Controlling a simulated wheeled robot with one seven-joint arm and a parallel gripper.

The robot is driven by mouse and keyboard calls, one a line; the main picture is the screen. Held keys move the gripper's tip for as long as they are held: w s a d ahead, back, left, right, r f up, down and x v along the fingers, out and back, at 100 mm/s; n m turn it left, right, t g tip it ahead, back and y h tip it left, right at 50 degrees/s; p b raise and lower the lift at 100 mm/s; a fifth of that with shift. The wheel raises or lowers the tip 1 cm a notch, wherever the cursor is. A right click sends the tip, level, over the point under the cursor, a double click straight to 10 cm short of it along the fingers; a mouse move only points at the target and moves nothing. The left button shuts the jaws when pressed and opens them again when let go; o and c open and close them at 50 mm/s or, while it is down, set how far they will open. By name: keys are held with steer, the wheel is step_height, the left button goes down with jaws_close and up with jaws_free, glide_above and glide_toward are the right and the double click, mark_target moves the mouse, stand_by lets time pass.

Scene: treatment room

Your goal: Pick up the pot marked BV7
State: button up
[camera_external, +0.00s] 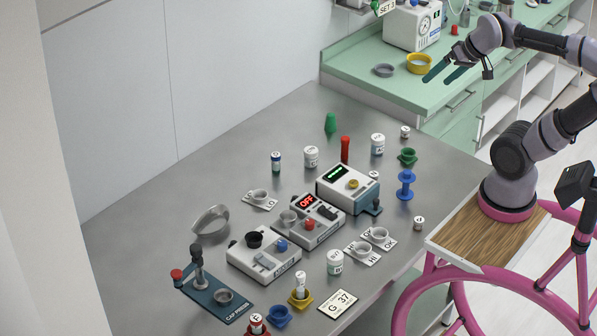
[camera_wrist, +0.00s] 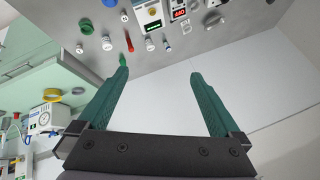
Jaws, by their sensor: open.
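My gripper (camera_external: 438,80) is open and empty, raised over the green counter at the back right. Its two teal fingers also show spread in the wrist view (camera_wrist: 160,73), with nothing between them. Several white labelled pots stand on the grey table: one left of the red cylinder (camera_external: 311,157), one right of it (camera_external: 377,144), and one near the front (camera_external: 335,263). Smaller white ones include one at the back right (camera_external: 405,132) and one at the right edge (camera_external: 419,223). I cannot read BV7 on any label.
Grey devices (camera_external: 265,255) with knobs and displays fill the table's middle. A red cylinder (camera_external: 345,149), green cone (camera_external: 330,123), blue spool (camera_external: 405,185) and cap press (camera_external: 215,295) stand around them. The table's back left is clear. A yellow ring (camera_external: 419,64) lies near my gripper.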

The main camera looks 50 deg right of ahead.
stand_by(0.4)
steer(key=shift+c, duration=0.6)
steer(key=shift+w, duration=0.1)
